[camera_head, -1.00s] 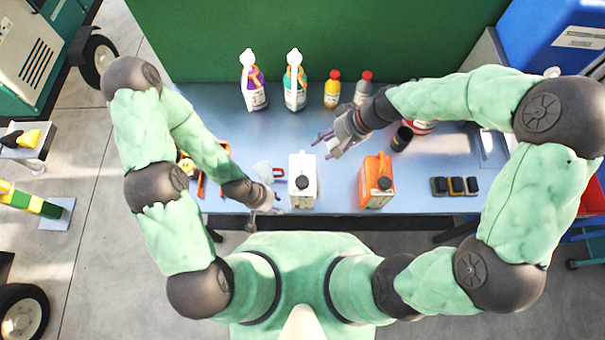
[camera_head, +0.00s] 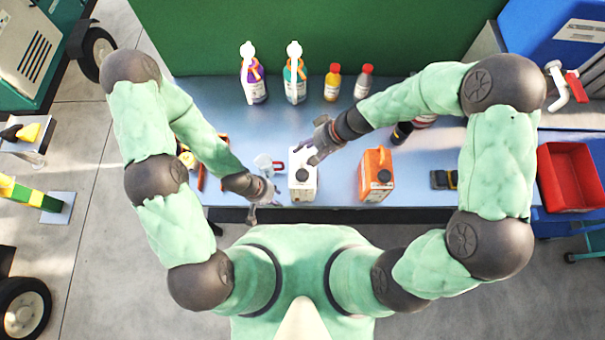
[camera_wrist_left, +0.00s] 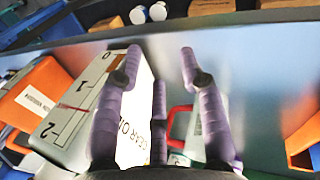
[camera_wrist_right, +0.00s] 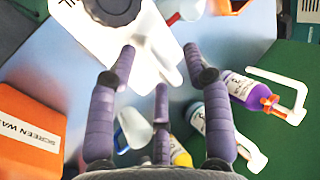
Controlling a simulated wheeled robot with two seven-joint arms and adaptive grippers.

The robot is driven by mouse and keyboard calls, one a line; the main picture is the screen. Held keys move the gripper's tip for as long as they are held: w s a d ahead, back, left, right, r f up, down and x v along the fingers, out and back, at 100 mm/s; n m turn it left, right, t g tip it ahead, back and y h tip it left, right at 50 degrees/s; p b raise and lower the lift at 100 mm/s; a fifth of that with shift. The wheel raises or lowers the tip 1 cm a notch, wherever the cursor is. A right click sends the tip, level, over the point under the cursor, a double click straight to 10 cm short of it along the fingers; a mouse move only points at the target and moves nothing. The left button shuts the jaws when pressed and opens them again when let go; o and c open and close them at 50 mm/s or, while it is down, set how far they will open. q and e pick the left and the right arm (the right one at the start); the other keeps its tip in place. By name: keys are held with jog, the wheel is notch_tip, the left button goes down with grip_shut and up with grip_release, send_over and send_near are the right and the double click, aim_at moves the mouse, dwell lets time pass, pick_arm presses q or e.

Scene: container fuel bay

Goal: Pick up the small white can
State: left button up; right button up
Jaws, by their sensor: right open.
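The small white can (camera_head: 303,188), with a dark cap on top, stands near the front edge of the blue bench. In the left wrist view its side (camera_wrist_left: 82,125) shows a number scale and gear oil lettering. It also shows in the right wrist view (camera_wrist_right: 150,40). My right gripper (camera_head: 310,156) is open and empty, at the can's far top end; whether it touches cannot be told. My left gripper (camera_head: 264,200) is open and empty, left of the can near the bench's front edge.
An orange can (camera_head: 375,170) stands right of the white can. A clear jug with a red handle (camera_head: 277,168) is just left of it. Two spray bottles (camera_head: 252,83) (camera_head: 295,82) and two red-capped bottles (camera_head: 332,86) (camera_head: 363,84) stand at the back. A red bin (camera_head: 572,178) is far right.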

grip_shut()
jog(key=shift+r, duration=0.1)
